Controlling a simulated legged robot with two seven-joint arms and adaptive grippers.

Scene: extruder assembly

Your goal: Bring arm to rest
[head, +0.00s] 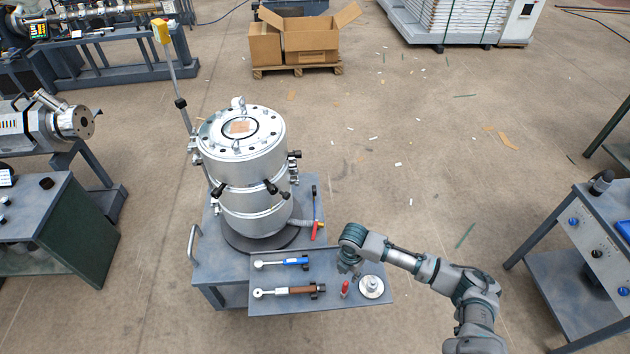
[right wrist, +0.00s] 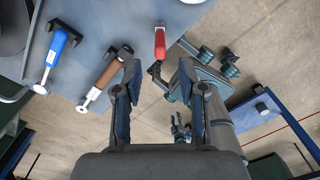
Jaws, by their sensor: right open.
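My right arm reaches in from the lower right of the head view. Its gripper (head: 350,268) points down over the right part of the grey tray (head: 262,272), beside a small red-handled tool (head: 345,288) and a round silver part (head: 371,287). In the right wrist view the two fingers of my right gripper (right wrist: 160,78) stand apart with nothing between them. The red handle (right wrist: 160,43) shows beyond the fingertips in that view. My left gripper is in neither view.
A blue-handled tool (head: 283,262) and a brown-handled tool (head: 290,291) lie on the tray's left side. A tall silver cylinder (head: 245,165) stands behind it on a cart. A control console (head: 590,235) stands at right. The floor between is mostly open, with scattered scraps.

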